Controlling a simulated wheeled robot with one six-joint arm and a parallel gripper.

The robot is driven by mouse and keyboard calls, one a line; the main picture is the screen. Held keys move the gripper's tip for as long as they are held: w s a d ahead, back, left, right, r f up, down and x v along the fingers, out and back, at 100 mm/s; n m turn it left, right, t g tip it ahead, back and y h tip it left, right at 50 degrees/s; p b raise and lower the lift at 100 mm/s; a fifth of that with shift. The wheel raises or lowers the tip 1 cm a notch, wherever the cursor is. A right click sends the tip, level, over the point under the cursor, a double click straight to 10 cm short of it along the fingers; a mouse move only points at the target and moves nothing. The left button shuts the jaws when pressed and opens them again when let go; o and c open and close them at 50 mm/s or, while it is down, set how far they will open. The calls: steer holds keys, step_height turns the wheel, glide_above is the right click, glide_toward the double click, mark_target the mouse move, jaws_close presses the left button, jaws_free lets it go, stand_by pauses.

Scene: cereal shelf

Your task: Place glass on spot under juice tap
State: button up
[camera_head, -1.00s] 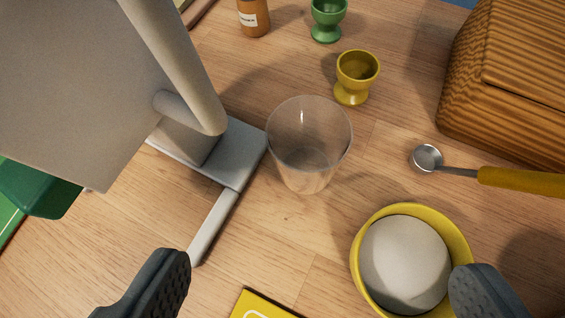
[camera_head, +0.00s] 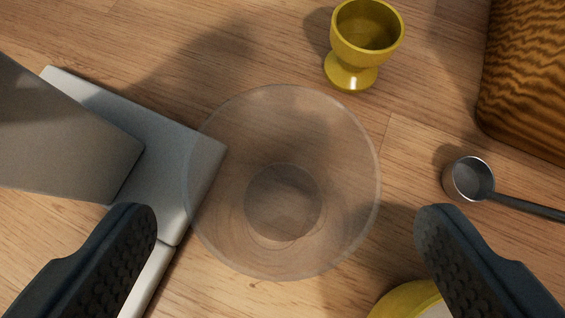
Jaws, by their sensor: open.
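The clear glass (camera_head: 284,185) stands upright on the wooden table, seen almost straight down into its open mouth. It looks empty. My gripper (camera_head: 285,225) is open, with one dark finger at the lower left and one at the lower right. The glass lies between and slightly beyond the fingertips, and I see no finger clamped on it. A grey stand base (camera_head: 165,150) with a grey upright part is left of the glass, and the rim overlaps its edge in the picture. No juice tap outlet or marked spot can be made out.
A yellow egg cup (camera_head: 366,40) stands behind the glass. A metal scoop (camera_head: 468,179) lies to the right, near a wooden box (camera_head: 530,80). A yellow bowl (camera_head: 408,300) is partly hidden by the right finger. Bare table shows between these things.

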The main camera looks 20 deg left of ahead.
mark_target(282, 145)
steer(key=shift+x, duration=2.7)
steer(key=shift+s, duration=0.1)
steer(key=c, duration=1.1)
steer(key=shift+c, duration=0.2)
steer(key=shift+r, duration=0.1)
steer(key=shift+s+d+r, duration=0.1)
steer(key=shift+s+r, duration=0.1)
steer(key=shift+s, duration=0.05)
steer(key=s+d+r, duration=0.2)
steer(key=s+r, duration=0.1)
steer(key=s, duration=0.3)
steer(key=s+d+r, duration=0.2)
steer(key=s+r, duration=0.2)
steer(key=s, duration=0.2)
steer(key=shift+s+d+r, duration=0.2)
steer(key=shift+s+d, duration=0.15)
steer(key=shift+d, duration=0.05)
